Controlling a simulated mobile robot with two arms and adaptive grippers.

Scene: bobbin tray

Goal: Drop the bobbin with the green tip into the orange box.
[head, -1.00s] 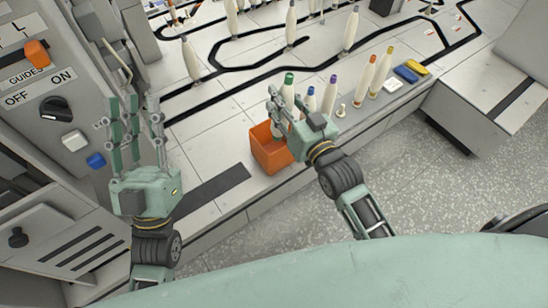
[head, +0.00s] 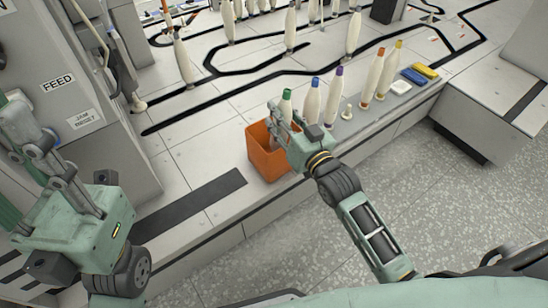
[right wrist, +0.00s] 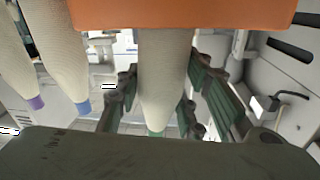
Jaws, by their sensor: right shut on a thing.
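The bobbin with the green tip (head: 286,96) stands upright in my right gripper (head: 284,124), which is shut on it. In the right wrist view the bobbin (right wrist: 162,85) shows between the fingers, its green tip towards the bottom of the picture. The orange box (head: 257,158) is just below the gripper. In the wrist view, the box wall (right wrist: 185,14) hides the bobbin's lower end, which seems to be within the box opening; I cannot see whether it touches the floor. My left gripper (head: 48,160) is open and empty at the left.
Bobbins with a blue tip (head: 315,98) and a purple tip (head: 334,97) stand just right of the right gripper. Bobbins with orange (head: 373,78) and yellow (head: 390,70) tips stand farther right. A grey machine panel (head: 85,95) rises at the left. The tray left of the box is clear.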

